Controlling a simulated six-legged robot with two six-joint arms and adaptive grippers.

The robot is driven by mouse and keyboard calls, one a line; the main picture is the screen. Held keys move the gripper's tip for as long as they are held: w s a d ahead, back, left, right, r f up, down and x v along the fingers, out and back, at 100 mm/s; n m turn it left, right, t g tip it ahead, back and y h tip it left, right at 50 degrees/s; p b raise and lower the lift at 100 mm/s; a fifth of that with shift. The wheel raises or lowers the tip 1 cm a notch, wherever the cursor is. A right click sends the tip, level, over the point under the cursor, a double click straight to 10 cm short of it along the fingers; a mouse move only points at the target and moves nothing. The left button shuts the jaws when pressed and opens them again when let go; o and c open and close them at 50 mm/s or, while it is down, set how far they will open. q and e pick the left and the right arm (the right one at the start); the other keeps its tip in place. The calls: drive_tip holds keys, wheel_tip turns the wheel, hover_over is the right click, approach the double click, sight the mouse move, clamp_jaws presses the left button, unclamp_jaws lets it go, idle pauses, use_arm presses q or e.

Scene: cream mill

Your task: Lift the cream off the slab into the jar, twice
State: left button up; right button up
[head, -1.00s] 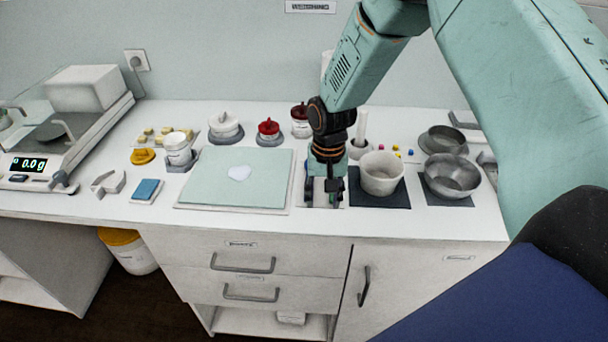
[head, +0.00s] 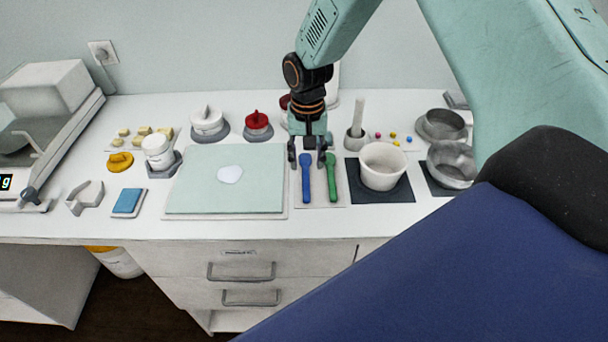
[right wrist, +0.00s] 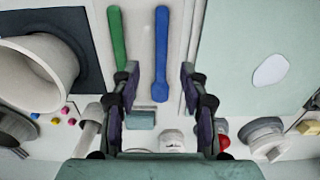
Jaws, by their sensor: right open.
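A white blob of cream (head: 230,174) lies on the pale green slab (head: 200,200), and it also shows in the right wrist view (right wrist: 270,70). A white jar (head: 158,150) stands in a grey holder behind the slab's left edge. A blue spatula-like tool (head: 306,180) and a green one (head: 331,178) lie side by side on a pale tray (head: 318,203) right of the slab. My right gripper (head: 307,153) is open and empty at the far ends of these tools. In the right wrist view the blue tool (right wrist: 161,50) lines up between the open fingers (right wrist: 158,92). My left gripper is out of view.
A white mortar (head: 382,165) stands on a dark mat right of the tools, with metal bowls (head: 452,163) beyond. A blue sponge-like block (head: 128,201), a yellow lid (head: 120,162) and a scale (head: 20,190) are at the left. Lidded pots (head: 208,124) stand behind the slab.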

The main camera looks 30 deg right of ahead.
sight(307, 184)
drive_tip(key=f, duration=0.5)
drive_tip(key=shift+s+a+f+p, duration=0.3)
drive_tip(key=shift+a+p, duration=0.05)
drive_tip(key=shift+a, duration=0.05)
drive_tip(key=shift+s+d+f, duration=0.1)
drive_tip(key=shift+f, duration=0.3)
drive_tip(key=c, duration=0.4)
clamp_jaws()
